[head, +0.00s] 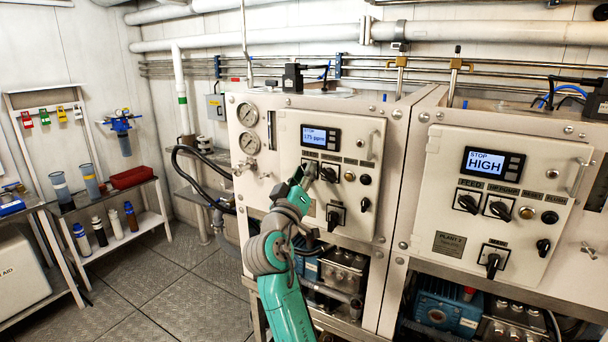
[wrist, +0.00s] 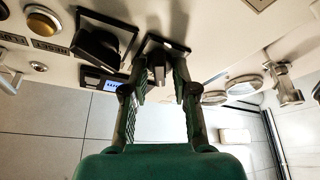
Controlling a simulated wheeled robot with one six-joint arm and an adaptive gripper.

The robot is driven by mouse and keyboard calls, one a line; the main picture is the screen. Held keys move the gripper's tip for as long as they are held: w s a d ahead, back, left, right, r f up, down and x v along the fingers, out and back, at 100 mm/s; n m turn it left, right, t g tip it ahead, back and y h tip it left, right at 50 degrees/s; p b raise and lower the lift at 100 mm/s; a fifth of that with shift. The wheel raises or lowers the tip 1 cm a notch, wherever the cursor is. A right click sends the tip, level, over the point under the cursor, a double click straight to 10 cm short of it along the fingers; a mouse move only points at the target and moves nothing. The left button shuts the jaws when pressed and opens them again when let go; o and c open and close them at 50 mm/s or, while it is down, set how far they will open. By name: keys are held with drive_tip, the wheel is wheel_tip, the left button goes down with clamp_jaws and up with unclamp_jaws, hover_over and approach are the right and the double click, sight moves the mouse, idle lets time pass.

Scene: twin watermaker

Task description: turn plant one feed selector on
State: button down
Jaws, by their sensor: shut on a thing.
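The plant one panel (head: 345,150) is the left cream panel, its display (head: 320,138) reading STOP and 175 ppm. My gripper (head: 304,176) is at the panel, just below the display's left part, and covers the feed selector in the head view. In the wrist view the feed selector (wrist: 158,68) shows as a dark knob on a square black plate. My gripper (wrist: 160,72) has one finger on each side of this knob and is shut on it. I cannot tell its exact setting. The neighbouring black selector (wrist: 98,45) is beside it, apart from the fingers.
A lower black selector (head: 335,215) sits below on the same panel. Two pressure gauges (head: 248,129) are to the left. The plant two panel (head: 490,195) stands at the right, its display reading STOP and HIGH. Open floor (head: 180,295) lies at the left, before shelves.

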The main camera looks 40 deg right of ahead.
drive_tip(key=m+g+h, duration=0.1)
drive_tip(key=m, duration=0.2)
drive_tip(key=m+g, duration=0.1)
drive_tip(key=m, duration=0.1)
drive_tip(key=m+g+h, duration=0.1)
drive_tip(key=m+g, duration=0.1)
drive_tip(key=m, duration=0.1)
drive_tip(key=shift+w+f+m+h, duration=0.1)
drive_tip(key=shift+m+h, duration=0.2)
drive_tip(key=shift+m, duration=0.3)
drive_tip(key=c, duration=1.2)
unclamp_jaws()
drive_tip(key=shift+a, duration=0.1)
drive_tip(key=v, duration=1.2)
drive_tip(key=shift+f, duration=0.1)
